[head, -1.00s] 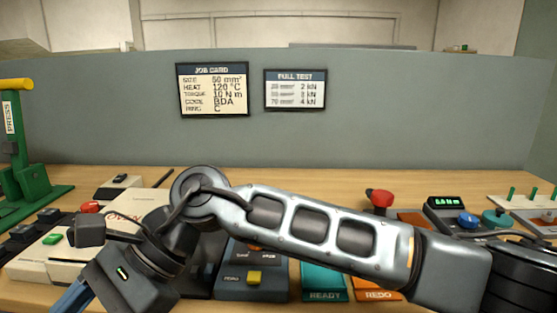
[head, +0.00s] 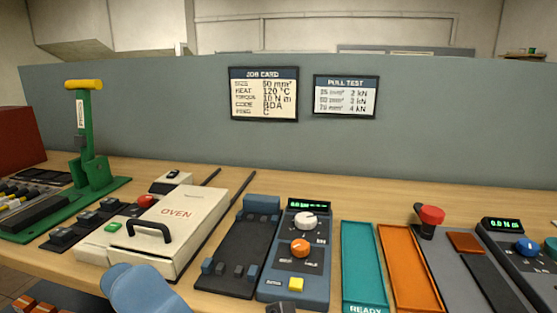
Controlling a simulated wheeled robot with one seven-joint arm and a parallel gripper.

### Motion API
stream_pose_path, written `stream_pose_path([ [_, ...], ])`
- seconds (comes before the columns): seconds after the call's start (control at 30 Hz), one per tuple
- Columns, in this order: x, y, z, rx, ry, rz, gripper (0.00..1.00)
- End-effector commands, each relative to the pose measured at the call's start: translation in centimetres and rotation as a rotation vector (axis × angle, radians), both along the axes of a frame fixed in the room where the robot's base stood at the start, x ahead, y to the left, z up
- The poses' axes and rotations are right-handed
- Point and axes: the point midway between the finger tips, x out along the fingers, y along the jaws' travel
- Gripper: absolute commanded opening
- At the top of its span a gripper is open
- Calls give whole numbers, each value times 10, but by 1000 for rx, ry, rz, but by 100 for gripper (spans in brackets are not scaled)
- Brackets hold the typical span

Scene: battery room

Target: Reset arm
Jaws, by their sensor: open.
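A green press (head: 92,160) with a yellow handle stands at left. A red-knobbed lever (head: 430,216) and a meter unit (head: 502,226) are at right. A rounded blue shape (head: 145,290) sits before the oven. A grey partition carries the job card (head: 263,94) and pull test card (head: 346,96).

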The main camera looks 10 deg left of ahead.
Motion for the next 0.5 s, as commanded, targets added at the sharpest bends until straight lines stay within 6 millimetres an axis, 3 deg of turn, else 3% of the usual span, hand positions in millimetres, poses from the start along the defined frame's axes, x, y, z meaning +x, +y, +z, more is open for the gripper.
stream_pose_path([
  [0.27, 7, -81, -48, 189, 495, -21, 79],
  [0.5, -12, -154, -105, 361, 881, -45, 79],
])
